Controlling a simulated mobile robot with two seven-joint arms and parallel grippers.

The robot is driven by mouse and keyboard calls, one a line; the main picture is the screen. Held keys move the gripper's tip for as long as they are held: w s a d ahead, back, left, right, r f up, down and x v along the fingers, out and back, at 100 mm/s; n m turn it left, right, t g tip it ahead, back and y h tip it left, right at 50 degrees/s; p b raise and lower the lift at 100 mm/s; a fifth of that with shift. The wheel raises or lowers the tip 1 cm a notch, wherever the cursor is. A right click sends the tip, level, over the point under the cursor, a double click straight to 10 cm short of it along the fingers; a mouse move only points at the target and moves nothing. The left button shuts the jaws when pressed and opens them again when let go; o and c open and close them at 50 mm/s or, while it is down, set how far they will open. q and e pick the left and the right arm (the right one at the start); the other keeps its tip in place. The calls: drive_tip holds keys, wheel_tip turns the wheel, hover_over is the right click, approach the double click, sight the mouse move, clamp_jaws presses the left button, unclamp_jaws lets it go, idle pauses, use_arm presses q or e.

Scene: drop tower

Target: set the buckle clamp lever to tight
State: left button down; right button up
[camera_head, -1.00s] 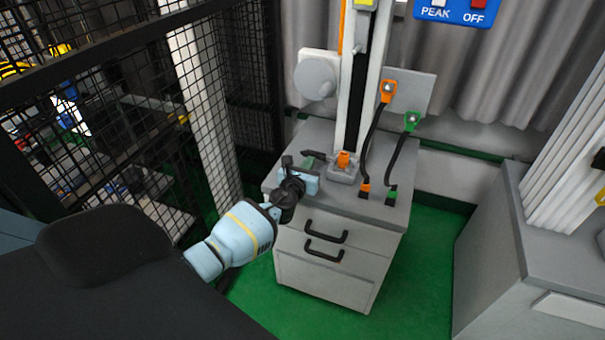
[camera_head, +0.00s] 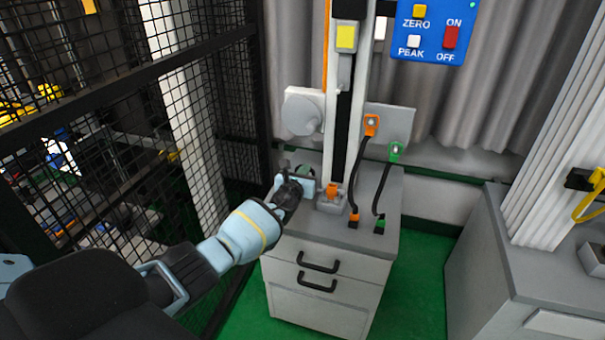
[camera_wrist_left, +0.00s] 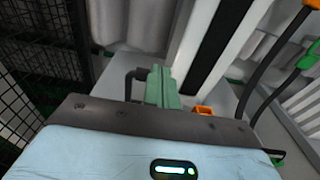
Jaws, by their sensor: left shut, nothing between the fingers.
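My left gripper (camera_head: 307,178) is over the left part of the grey cabinet top, beside the foot of the tower. In the left wrist view its greenish fingers (camera_wrist_left: 162,84) are together with nothing between them. A black bent bar (camera_wrist_left: 134,82), which looks like the clamp lever, stands just left of the fingers; I cannot tell whether they touch. An orange block (camera_head: 332,188) on a small grey base (camera_head: 330,203) is right of the gripper; its orange top also shows in the left wrist view (camera_wrist_left: 203,110). The lever's lower end is hidden behind my gripper. My right gripper is out of view.
The white tower column (camera_head: 357,100) rises behind the orange block. Two black cables with orange (camera_head: 371,124) and green (camera_head: 396,151) plugs hang on the right. A black mesh fence (camera_head: 220,90) stands close on the left. The cabinet top (camera_head: 375,236) is bare at its front right.

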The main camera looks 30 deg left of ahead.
use_arm(q)
drive_tip(key=shift+w+r, duration=0.2)
drive_tip(key=shift+w, duration=0.05)
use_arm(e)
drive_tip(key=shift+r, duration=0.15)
use_arm(q)
drive_tip(key=shift+w+a+r+h+p, duration=0.1)
drive_tip(key=shift+w+r+h+p, duration=0.05)
drive_tip(key=shift+w+h+p, duration=0.2)
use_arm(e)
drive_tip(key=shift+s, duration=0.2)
use_arm(q)
drive_tip(key=shift+w+a+g+p, duration=0.1)
drive_tip(key=shift+w+g+p, duration=0.25)
drive_tip(key=shift+g, duration=0.35)
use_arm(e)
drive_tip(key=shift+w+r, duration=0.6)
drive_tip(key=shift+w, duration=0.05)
